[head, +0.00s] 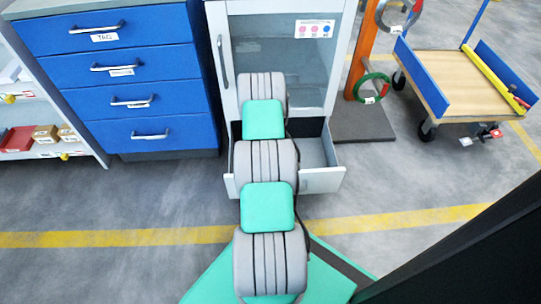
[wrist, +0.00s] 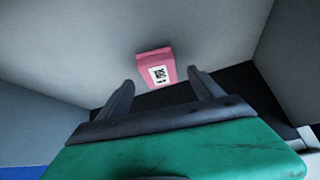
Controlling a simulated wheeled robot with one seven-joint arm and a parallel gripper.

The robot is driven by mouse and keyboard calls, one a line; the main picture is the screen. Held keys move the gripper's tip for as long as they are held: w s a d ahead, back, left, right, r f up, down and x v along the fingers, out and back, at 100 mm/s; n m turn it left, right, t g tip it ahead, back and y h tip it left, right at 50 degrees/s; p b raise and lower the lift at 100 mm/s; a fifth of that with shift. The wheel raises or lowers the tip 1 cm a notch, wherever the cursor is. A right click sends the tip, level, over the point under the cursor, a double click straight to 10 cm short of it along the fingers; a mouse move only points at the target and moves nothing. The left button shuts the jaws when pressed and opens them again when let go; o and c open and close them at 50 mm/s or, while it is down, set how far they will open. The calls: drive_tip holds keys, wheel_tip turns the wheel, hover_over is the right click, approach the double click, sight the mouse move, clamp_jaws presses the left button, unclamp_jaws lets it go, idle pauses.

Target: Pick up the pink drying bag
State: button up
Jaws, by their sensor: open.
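The pink drying bag (wrist: 153,63) shows in the wrist view as a small pink block with a white printed label. It lies on the grey floor of a drawer, near a wall. My gripper (wrist: 160,78) is open, with one finger to the left and one to the right of the bag's near end. The fingers look apart from the bag; the exact gap is hard to tell. In the head view the open drawer (head: 322,180) of the grey cabinet shows, but my arm hides the gripper and the bag.
The grey cabinet (head: 235,20) has a glass door above the drawer. Drawer walls (wrist: 45,130) stand close around my gripper. A blue drawer unit (head: 150,88) is to the left. A cart (head: 465,85) and an orange post (head: 362,45) are to the right.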

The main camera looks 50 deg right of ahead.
drive_tip(key=x, duration=0.2)
drive_tip(key=shift+f, duration=0.3)
drive_tip(key=shift+r, duration=0.1)
drive_tip(key=shift+c, duration=0.5)
drive_tip(key=c, duration=1.4)
drive_tip(key=shift+c, duration=0.2)
